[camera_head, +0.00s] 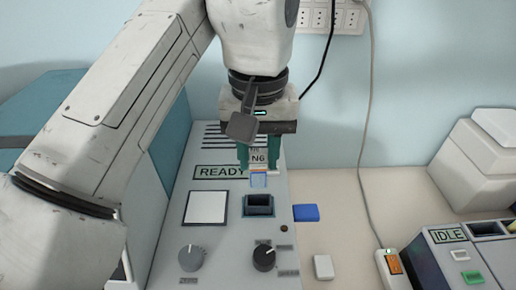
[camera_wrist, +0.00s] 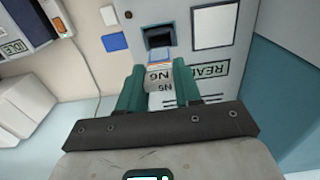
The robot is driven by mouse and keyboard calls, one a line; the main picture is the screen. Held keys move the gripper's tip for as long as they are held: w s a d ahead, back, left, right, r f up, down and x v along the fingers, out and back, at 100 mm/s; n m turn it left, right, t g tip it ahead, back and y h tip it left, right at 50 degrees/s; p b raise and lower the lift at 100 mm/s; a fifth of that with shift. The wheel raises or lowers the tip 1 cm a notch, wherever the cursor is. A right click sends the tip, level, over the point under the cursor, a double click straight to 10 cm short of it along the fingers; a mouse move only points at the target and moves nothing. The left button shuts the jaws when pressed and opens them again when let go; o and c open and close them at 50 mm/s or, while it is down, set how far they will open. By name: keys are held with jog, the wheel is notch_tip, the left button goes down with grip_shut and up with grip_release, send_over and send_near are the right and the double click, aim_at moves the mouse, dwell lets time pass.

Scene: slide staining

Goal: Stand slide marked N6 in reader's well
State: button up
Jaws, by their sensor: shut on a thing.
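The slide marked N6 (camera_head: 259,180) is between the green fingers of my gripper (camera_head: 259,164), upright, with its label up and its clear end down. In the wrist view my gripper (camera_wrist: 160,92) is shut on the slide (camera_wrist: 159,76). The reader is the grey console with a READY display (camera_head: 221,171). Its well (camera_head: 259,205), a dark square opening with a raised rim, lies in front of and below the slide. In the wrist view the well (camera_wrist: 159,37) shows just beyond the slide's far end. The slide appears apart from the well.
The reader's panel carries a white square (camera_head: 206,207) and two knobs, one grey (camera_head: 191,257) and one black (camera_head: 264,257). A blue block (camera_head: 306,213) and a small white block (camera_head: 323,267) lie right of the reader. A machine marked IDLE (camera_head: 449,235) stands farther right.

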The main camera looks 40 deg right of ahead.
aim_at(258, 188)
jog(key=shift+f, duration=1.4)
jog(key=shift+f+b, duration=1.8)
jog(key=shift+b, duration=0.05)
jog(key=shift+f, duration=0.2)
jog(key=shift+f, duration=0.15)
jog(key=o, duration=1.1)
